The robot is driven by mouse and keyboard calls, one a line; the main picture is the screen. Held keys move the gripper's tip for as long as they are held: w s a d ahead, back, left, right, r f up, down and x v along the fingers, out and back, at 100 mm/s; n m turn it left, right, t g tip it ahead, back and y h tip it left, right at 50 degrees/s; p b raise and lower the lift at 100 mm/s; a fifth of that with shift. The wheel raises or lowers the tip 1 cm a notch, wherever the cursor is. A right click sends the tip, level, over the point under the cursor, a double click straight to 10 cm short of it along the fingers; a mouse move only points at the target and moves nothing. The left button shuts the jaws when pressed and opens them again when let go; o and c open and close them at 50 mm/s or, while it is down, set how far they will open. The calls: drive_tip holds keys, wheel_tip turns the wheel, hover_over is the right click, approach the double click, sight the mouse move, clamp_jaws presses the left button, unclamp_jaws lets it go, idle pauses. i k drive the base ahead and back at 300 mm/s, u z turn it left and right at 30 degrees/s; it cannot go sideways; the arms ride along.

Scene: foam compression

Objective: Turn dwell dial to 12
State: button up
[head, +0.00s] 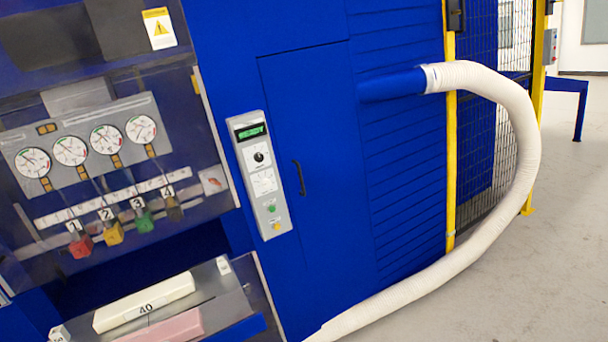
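A narrow grey control panel (258,172) is mounted on the blue machine front, left of a black door handle. It carries a small green-lit display (251,132) at the top, too small to read. Below it is a black round dial (259,157) on a white plate; its pointer setting cannot be made out. Under the dial are a white gauge-like plate (264,182), a green button (271,208) and a yellow button (276,226). My gripper is not in view, and nothing touches the dial.
A blue door with a black handle (299,178) is right of the panel. A thick white hose (524,140) curves from the machine down to the floor. Left are several gauges (70,151), coloured numbered blocks and a shelf with foam pieces (144,302). Open floor (545,270) lies right.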

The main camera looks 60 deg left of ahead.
sight(265, 184)
drive_tip(key=u, duration=0.4)
drive_tip(key=i, duration=1.1)
drive_tip(key=u, duration=0.95)
drive_tip(key=i, duration=0.35)
drive_tip(key=u, duration=0.25)
drive_tip(key=k, duration=0.8)
drive_tip(key=u, duration=0.2)
drive_tip(key=i, duration=0.85)
drive_tip(key=z, duration=0.1)
